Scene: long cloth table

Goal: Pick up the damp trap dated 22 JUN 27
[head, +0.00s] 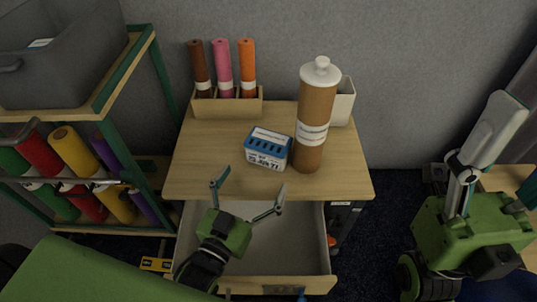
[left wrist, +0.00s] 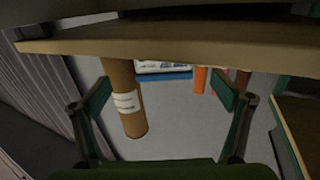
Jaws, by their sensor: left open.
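A white and blue box with dark print (head: 268,148), likely the damp trap, sits on the wooden table top, left of a tall brown bottle. My left gripper (head: 248,203) is open and empty, in front of the table's front edge, short of the box and above an open drawer. In the left wrist view, which looks upside down, part of the box (left wrist: 163,70) shows between the open fingers (left wrist: 165,115). The table edge hides the rest. My right gripper (head: 487,165) shows at the right, its finger state unclear.
The brown bottle (head: 315,120) stands close beside the box, in front of a white container (head: 343,103). A wooden holder (head: 228,106) with brown, pink and orange rolls stands behind. An open drawer (head: 280,245) juts out below. A shelf with coloured rolls (head: 75,155) is at left.

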